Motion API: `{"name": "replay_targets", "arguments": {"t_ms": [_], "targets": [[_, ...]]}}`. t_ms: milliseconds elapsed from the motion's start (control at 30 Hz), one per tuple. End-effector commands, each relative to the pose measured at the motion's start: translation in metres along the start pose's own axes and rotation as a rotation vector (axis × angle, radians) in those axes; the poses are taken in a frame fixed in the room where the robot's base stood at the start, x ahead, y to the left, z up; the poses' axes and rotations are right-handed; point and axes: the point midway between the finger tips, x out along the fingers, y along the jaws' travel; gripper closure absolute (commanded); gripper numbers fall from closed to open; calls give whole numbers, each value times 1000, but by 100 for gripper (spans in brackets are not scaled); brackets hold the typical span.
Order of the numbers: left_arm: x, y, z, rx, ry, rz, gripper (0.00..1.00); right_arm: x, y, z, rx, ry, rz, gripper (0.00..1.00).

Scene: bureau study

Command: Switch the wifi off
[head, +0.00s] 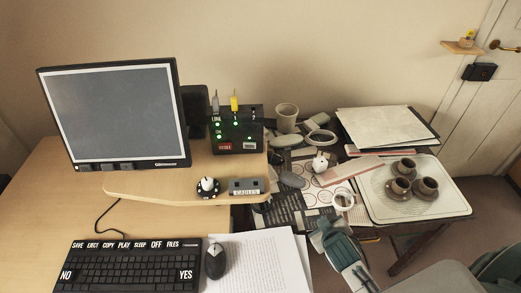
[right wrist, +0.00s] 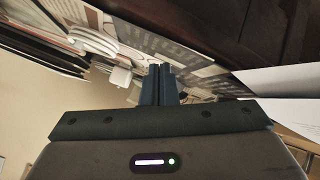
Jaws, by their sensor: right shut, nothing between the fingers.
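A black box (head: 228,140) with lit green lights, small white lettering and a red label stands on the raised desk shelf, right of the monitor; it looks like the wifi router. A grey plug (head: 215,102) and a yellow plug (head: 234,103) stick up at its top. No switch on it can be made out clearly. My right gripper (head: 322,228) is below and right of the box, over the low table's front edge. In the right wrist view its fingers (right wrist: 158,72) are together and empty. My left gripper is not in view.
A monitor (head: 112,110), keyboard (head: 130,265), mouse (head: 215,260) and papers (head: 262,262) occupy the desk. A white knob (head: 207,185) and small grey device (head: 246,186) sit on the shelf edge. Cups on a tray (head: 440,200), papers and a mug (head: 286,117) crowd the low table.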

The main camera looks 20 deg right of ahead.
Motion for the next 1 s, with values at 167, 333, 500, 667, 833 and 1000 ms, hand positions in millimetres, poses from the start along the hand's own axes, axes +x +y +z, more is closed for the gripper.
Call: {"name": "replay_targets", "arguments": {"t_ms": [167, 333, 500, 667, 833, 1000], "targets": [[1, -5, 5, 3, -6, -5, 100, 12, 17, -30, -63, 134, 56, 100], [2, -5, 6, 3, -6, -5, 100, 22, 37, -75, -172, 338, 124, 100], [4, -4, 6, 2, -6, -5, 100, 23, 52, -135, -356, 618, 186, 100], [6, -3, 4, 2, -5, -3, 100, 15, 50, -180, -556, 871, 198, 100], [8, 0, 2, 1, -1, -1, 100, 6, 38, -209, -795, 1110, 159, 100], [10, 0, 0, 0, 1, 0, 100, 0, 22, -216, -1022, 1290, 69, 100]]}}
